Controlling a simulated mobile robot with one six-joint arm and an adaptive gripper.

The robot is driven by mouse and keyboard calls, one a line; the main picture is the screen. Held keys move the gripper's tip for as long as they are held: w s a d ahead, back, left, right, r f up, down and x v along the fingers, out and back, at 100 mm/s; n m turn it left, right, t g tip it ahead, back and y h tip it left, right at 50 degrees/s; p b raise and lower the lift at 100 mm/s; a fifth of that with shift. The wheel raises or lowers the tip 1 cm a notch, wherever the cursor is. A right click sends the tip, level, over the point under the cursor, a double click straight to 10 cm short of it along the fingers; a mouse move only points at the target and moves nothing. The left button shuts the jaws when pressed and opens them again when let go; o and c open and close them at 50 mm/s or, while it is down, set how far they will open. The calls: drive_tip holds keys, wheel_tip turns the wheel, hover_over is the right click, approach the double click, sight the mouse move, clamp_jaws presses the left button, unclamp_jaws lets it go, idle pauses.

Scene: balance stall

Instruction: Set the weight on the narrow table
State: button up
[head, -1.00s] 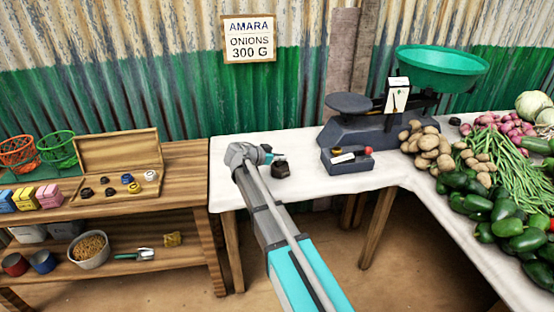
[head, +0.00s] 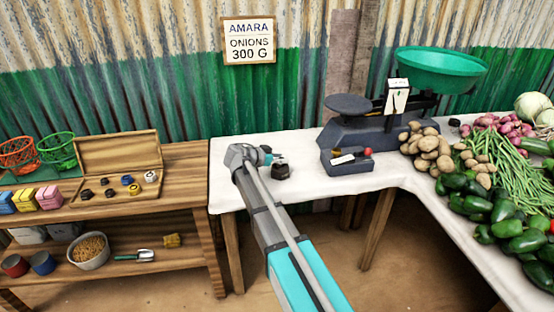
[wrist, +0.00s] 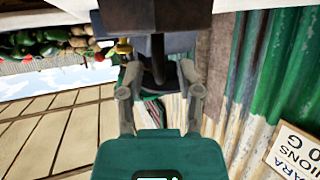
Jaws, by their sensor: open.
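A dark weight (head: 281,172) stands on the white-clothed table (head: 226,180), near its left part. My gripper (head: 271,158) is at the weight, just to its left and above in the head view. In the wrist view, the weight's dark body (wrist: 155,20) fills the top middle and its thin knob reaches between the fingers of my gripper (wrist: 158,75). The fingers are open, with gaps beside the knob. The weight's far side is hidden.
A balance scale (head: 365,132) with a green pan (head: 441,62) and a grey weight box (head: 345,167) stands to the right. Vegetables cover the right-hand table. A wooden table (head: 180,188) with an open case (head: 118,152) of small weights is at left. White cloth is clear around the weight.

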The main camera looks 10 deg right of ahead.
drive_tip(key=p+v, duration=0.4)
drive_tip(key=v, duration=0.8)
drive_tip(key=shift+s, duration=0.1)
idle(0.4)
drive_tip(key=s+d+f+n+g+y, duration=0.2)
drive_tip(key=s+d+f+n+y, duration=0.15)
drive_tip(key=s, duration=0.25)
drive_tip(key=s+d+f+n+g+y, duration=0.1)
drive_tip(key=s+d+f+n+y, duration=0.1)
drive_tip(key=s+d+f+n, duration=0.25)
drive_tip(key=s+f+n+g+y, duration=0.1)
drive_tip(key=s+n+y, duration=0.1)
drive_tip(key=s, duration=0.5)
drive_tip(key=s+f+n+g+y, duration=0.1)
drive_tip(key=s+f+n+y, duration=0.1)
drive_tip(key=s+y, duration=0.3)
drive_tip(key=shift+s+d+f+n, duration=0.25)
drive_tip(key=shift+s+d+n, duration=0.35)
drive_tip(key=shift+s, duration=0.65)
drive_tip(key=shift+a, duration=0.15)
